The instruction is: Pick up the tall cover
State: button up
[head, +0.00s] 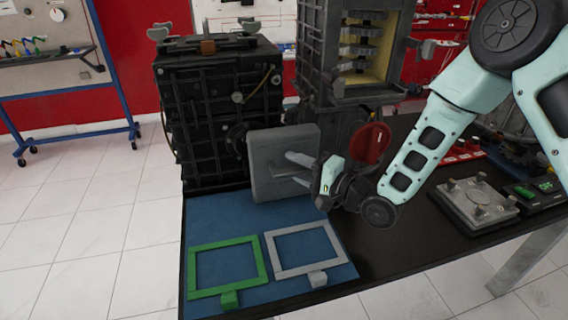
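A grey, square-faced cover (268,142) stands upright at the right front of the black engine block, behind the blue mat. It is the only loose-looking cover plate near my gripper; I cannot tell if it is fixed to the block. My gripper (293,169) reaches in from the right, in front of the cover's face. Its two pale fingers are apart and point at the cover. I see nothing clearly between them. Whether the fingertips touch the cover cannot be told. The cover's back is hidden.
The blue mat (220,222) bears a green frame (192,272) and a grey frame (271,255). The black engine block (215,90) and a taller open block (310,60) stand behind. A red disc (370,143) is close to my wrist. A grey plate (462,203) lies right.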

jog(key=shift+c, duration=0.3)
grip_shut()
dwell(1.1)
jog(key=shift+r, duration=0.1)
